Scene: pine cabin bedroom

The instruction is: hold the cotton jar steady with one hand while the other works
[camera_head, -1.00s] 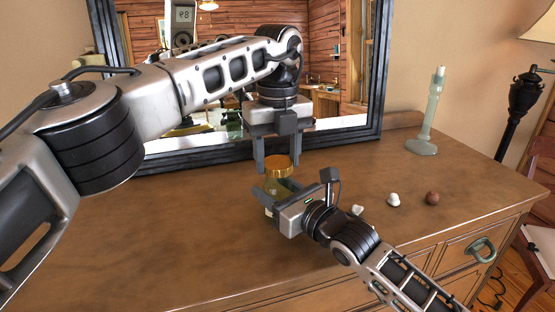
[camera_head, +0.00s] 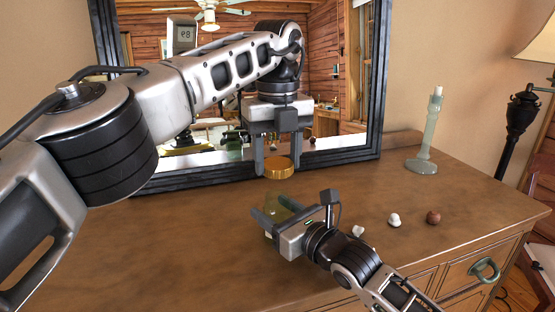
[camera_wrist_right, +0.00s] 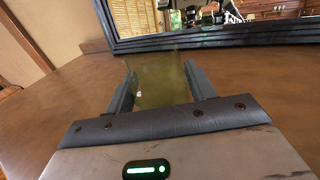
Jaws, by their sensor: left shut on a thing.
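The cotton jar (camera_head: 279,212) is a yellowish-green see-through vessel standing on the wooden dresser, partly hidden by my right gripper (camera_head: 274,207). In the right wrist view the jar (camera_wrist_right: 160,82) sits between the two fingers of my right gripper (camera_wrist_right: 161,78), which appear closed against its sides. My left gripper (camera_head: 278,160) points down above the jar. It is shut on a round golden lid (camera_head: 278,170), held clear of the jar with a gap below it. The jar's contents cannot be made out.
On the dresser top (camera_head: 190,240), right of the jar, lie a small white piece (camera_head: 358,231), a white ball (camera_head: 394,220) and a brown ball (camera_head: 433,217). A pale green candlestick (camera_head: 424,150) stands behind them. A dark-framed mirror (camera_head: 375,90) stands at the back.

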